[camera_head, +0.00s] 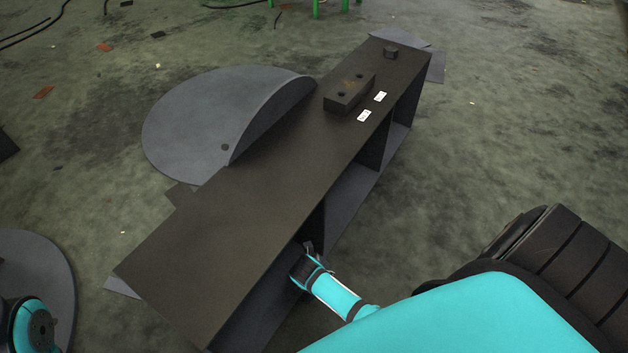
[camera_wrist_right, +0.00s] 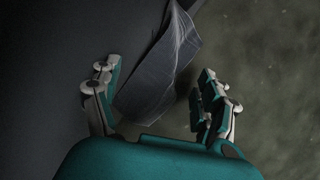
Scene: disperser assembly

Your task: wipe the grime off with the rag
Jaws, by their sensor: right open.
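A dark grey draped piece that looks like the rag (camera_wrist_right: 160,72) hangs along the edge of a dark surface in the right wrist view. My right gripper (camera_wrist_right: 157,82) is open, with its fingers on either side of the rag; I cannot tell whether they touch it. In the head view my right gripper (camera_head: 305,262) is at the near right side of the long dark bench (camera_head: 240,205), beside its open shelf. The rag is hard to make out there. A faint brownish mark shows on the black block (camera_head: 349,93); I cannot tell if it is grime. My left gripper is out of view.
Two white labels (camera_head: 364,116) lie on the bench near the black block. A smaller dark block (camera_head: 390,52) stands at the far end. A round grey plate with a raised curved wall (camera_head: 205,125) adjoins the left side. The bench's near half is clear.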

